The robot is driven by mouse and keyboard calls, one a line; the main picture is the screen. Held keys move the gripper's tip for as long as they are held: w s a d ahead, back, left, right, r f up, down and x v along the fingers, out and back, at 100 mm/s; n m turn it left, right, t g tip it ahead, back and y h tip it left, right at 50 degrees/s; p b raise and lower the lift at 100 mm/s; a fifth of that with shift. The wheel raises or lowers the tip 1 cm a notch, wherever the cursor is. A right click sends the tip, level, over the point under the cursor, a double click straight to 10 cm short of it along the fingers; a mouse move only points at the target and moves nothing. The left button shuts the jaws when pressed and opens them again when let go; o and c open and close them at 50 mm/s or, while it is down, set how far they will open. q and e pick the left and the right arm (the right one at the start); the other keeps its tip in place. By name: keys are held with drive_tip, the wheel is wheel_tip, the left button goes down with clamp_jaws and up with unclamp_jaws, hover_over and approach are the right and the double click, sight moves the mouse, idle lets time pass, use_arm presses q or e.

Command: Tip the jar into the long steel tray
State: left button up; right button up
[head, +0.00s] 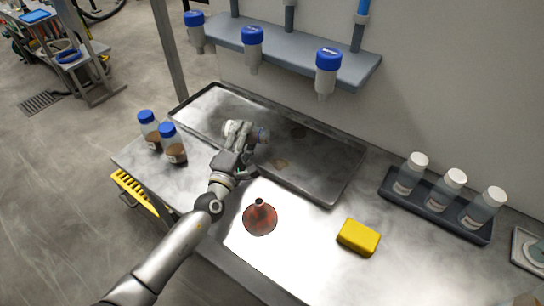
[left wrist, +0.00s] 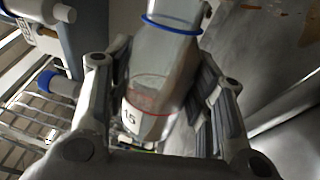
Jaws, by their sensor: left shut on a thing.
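My left gripper (head: 250,134) is above the long steel tray (head: 335,190), left of its middle. It is shut on the jar (head: 263,135), which is mostly hidden behind the fingers in the head view and looks tipped over toward the right. In the left wrist view the jar (left wrist: 160,75) is clear, with a blue ring at its neck and a red-edged label at its lower end, between the two fingers. A brownish patch (head: 280,163) and a dark patch (head: 298,132) lie on the tray floor. My right gripper is not in view.
Two blue-capped jars (head: 172,147) stand left of the tray. White-capped bottles stand in a dark rack (head: 432,205) at right. A shelf (head: 290,52) with blue-topped bottles hangs above the tray.

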use_arm(q)
drive_tip(key=shift+f+m, duration=0.1)
drive_tip(key=shift+m, duration=0.3)
drive_tip(key=shift+a, duration=0.15)
drive_tip(key=shift+a+m, duration=0.1)
drive_tip(key=shift+m, duration=0.2)
drive_tip(key=shift+w+a+r+p, duration=0.1)
drive_tip(key=shift+a+r+p, duration=0.1)
drive_tip(key=shift+a+p, duration=0.1)
drive_tip(key=shift+w+a+r+m+h+p, duration=0.1)
drive_tip(key=shift+a+r+m+h+p, duration=0.15)
drive_tip(key=shift+m+p, duration=0.35)
drive_tip(key=shift+d+f+m+h, duration=0.2)
drive_tip(key=shift+f+m+h, duration=0.1)
drive_tip(key=shift+m, duration=0.7)
idle(0.3)
